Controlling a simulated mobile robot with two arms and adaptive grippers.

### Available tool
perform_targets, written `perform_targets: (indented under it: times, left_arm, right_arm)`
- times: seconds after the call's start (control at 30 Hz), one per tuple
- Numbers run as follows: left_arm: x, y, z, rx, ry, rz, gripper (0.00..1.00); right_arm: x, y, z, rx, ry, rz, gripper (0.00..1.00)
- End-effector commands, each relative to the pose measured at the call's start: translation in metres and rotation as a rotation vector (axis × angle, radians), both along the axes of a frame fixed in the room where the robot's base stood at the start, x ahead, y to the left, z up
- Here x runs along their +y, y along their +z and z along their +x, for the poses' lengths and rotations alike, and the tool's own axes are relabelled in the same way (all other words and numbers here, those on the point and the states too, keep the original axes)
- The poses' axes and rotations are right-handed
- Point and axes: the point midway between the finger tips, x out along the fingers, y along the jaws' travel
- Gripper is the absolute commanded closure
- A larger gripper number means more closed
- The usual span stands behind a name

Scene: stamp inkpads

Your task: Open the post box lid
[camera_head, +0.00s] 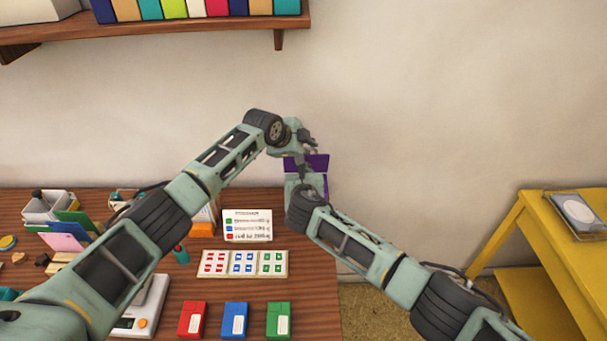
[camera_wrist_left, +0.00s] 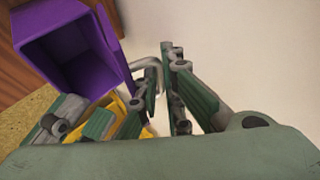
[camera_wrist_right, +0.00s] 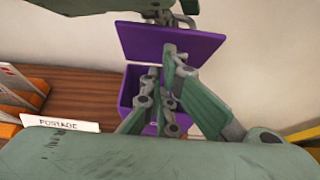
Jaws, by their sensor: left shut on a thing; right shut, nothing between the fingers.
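The purple post box (camera_wrist_right: 127,90) stands by the wall at the right end of the table. Its lid (camera_wrist_right: 170,42) is raised, and the left wrist view looks into the open box (camera_wrist_left: 75,55). My left gripper (camera_wrist_left: 165,65) is shut on the lid's grey handle (camera_wrist_left: 148,63), above the box. In the head view the lid (camera_head: 319,161) shows behind my arms, and the box is mostly hidden. My right gripper (camera_wrist_right: 165,75) is shut and empty at the front of the box, below the lid; whether it touches the box I cannot tell.
A yellow stand (camera_head: 520,240) is at right. A shelf (camera_head: 200,30) hangs above.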

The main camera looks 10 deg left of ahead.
Motion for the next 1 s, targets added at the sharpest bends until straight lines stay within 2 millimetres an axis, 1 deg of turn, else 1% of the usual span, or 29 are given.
perform_targets:
  times: [0.03,0.2,0.53,0.77,0.97,1.0]
  left_arm:
    - [0.009,0.017,0.012,-0.052,0.013,0.003,1.0]
    - [0.009,0.017,0.012,-0.052,0.013,0.003,1.0]
    - [0.009,0.017,0.012,-0.052,0.013,0.003,1.0]
    - [0.009,0.017,0.012,-0.052,0.013,0.003,1.0]
    - [0.009,0.017,0.012,-0.052,0.013,0.003,1.0]
    - [0.009,0.017,0.012,-0.052,0.013,0.003,0.92]
  right_arm:
    - [0.001,0.001,0.003,0.0,-0.001,0.0,1.0]
    - [0.002,0.003,0.007,0.0,0.0,0.002,1.0]
    - [0.002,0.003,0.008,0.0,0.0,0.001,1.0]
    - [0.004,0.009,0.019,-0.001,0.0,0.001,1.0]
    - [0.004,0.009,0.019,0.0,0.0,0.001,1.0]
    - [0.004,0.009,0.019,0.0,0.0,0.001,1.0]
